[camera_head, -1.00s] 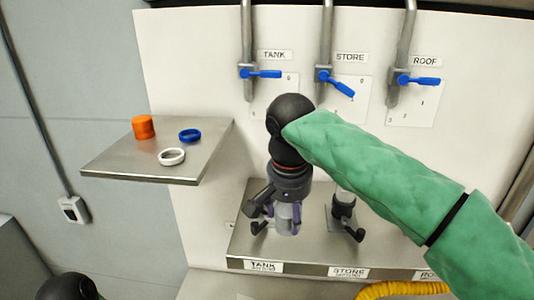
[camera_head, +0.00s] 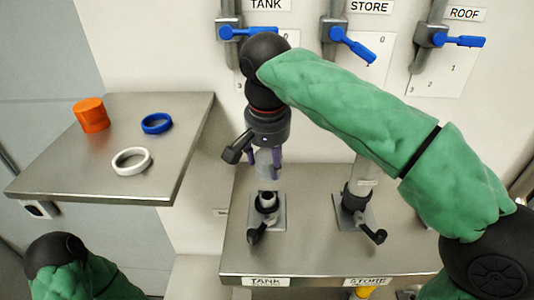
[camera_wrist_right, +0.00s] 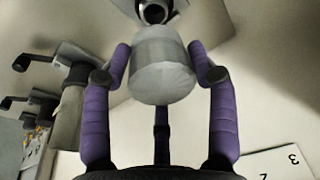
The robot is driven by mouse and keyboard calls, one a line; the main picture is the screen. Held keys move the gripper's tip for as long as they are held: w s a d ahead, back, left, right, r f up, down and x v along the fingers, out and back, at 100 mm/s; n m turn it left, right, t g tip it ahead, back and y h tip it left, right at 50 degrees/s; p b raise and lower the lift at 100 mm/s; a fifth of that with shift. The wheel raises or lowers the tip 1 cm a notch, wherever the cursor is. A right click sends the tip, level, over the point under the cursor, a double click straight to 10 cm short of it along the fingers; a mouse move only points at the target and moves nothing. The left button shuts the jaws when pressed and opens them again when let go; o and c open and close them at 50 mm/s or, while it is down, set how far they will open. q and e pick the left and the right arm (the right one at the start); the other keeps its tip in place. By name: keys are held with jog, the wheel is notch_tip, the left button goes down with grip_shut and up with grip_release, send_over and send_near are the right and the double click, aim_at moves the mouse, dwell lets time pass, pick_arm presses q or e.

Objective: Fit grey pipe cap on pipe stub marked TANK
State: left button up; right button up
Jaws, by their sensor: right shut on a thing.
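The cap is partly hidden by the fingers in the head view. The pipe stub marked TANK (camera_head: 267,203) stands below it, with a dark collar and a black lever. In the wrist view the stub's dark round opening (camera_wrist_right: 153,12) shows beyond the cap's far end, and the cap looks apart from it. The TANK label (camera_head: 266,282) is on the shelf's front edge. My left gripper is out of view.
The STORE stub (camera_head: 356,198) with its black lever stands to the right. A side shelf (camera_head: 60,166) at left holds an orange cap (camera_head: 91,115), a blue ring (camera_head: 157,123) and a white ring (camera_head: 131,161). Pipes with blue valve handles (camera_head: 350,43) hang on the back panel.

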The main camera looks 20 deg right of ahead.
aim_at(267, 195)
jog(key=shift+w+f+b, duration=0.25)
jog(key=shift+f+b, duration=0.15)
jog(key=shift+f, duration=0.2)
jog(key=shift+w+f+b, duration=0.25)
jog(key=shift+f+b, duration=0.15)
jog(key=shift+f, duration=0.2)
jog(key=f+b, duration=0.3)
jog(key=shift+s+f, duration=0.15)
jog(key=shift+s, duration=0.15)
jog(key=shift+w+f+b, duration=0.2)
jog(key=shift+f+b, duration=0.3)
jog(key=shift+f, duration=0.1)
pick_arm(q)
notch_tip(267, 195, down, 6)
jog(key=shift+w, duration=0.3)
pick_arm(e)
jog(key=shift+s, duration=0.15)
jog(key=shift+a, duration=0.1)
jog(key=shift+f, duration=0.15)
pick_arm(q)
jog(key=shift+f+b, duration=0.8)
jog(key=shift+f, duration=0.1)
pick_arm(e)
jog(key=shift+f, duration=1.5)
